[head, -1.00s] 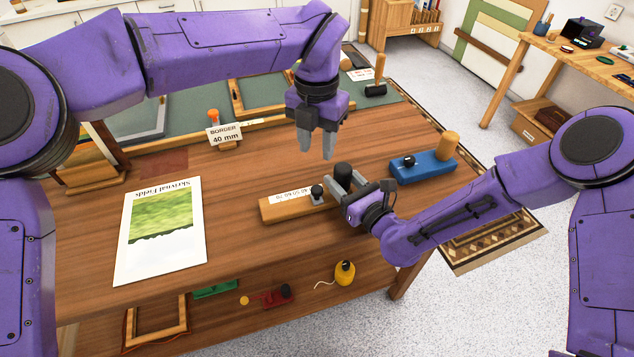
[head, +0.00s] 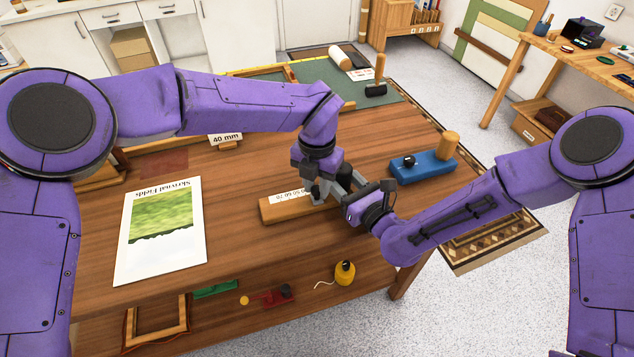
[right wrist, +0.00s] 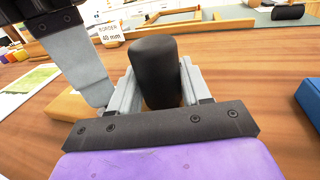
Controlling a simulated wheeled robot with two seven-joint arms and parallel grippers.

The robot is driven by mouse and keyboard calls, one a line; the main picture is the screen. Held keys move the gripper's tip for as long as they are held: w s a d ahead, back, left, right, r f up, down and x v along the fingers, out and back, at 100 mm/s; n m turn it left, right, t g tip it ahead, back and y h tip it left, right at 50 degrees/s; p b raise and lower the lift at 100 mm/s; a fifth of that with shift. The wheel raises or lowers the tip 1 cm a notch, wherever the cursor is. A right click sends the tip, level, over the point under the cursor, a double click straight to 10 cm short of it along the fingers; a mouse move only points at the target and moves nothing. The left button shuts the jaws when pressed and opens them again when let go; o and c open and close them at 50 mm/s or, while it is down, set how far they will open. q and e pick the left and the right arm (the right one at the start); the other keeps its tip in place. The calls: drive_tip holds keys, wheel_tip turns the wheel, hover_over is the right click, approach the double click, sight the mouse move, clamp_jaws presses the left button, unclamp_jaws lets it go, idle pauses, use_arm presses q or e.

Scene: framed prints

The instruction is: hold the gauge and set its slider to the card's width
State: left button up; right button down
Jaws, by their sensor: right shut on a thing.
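The gauge (head: 282,211) is a wooden bar with a white number scale, lying along the right middle of the bench. My right gripper (right wrist: 160,88) is shut on its upright black handle, which stands between the fingers in the right wrist view. My left gripper (head: 322,190) is down at the gauge's slider, just left of my right gripper. The slider and its black knob are mostly hidden by the left fingers, and their grip cannot be made out. The card (head: 226,139) reads "40 mm" at the back; the right wrist view shows "BORDER 40 mm" on the card (right wrist: 109,33).
A print with a green landscape (head: 160,230) lies on the left of the bench. A blue block (head: 424,168) with a black knob and wooden peg lies to the right. A mallet (head: 377,80) stands on the green mat behind. A lower shelf holds a small frame (head: 157,321).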

use_arm(q)
clamp_jaws()
drive_tip(key=shift+s+a, duration=0.25)
drive_tip(key=shift+a, duration=0.8)
drive_tip(key=o, duration=0.5)
unclamp_jaws()
drive_tip(key=shift+d, duration=0.1)
wheel_tip(320, 180, up, 12)
use_arm(e)
drive_tip(key=shift+c, duration=2.2)
unclamp_jaws()
drive_tip(key=v, duration=1.1)
drive_tip(key=shift+s+d, duration=0.25)
drive_tip(key=shift+s, duration=0.2)
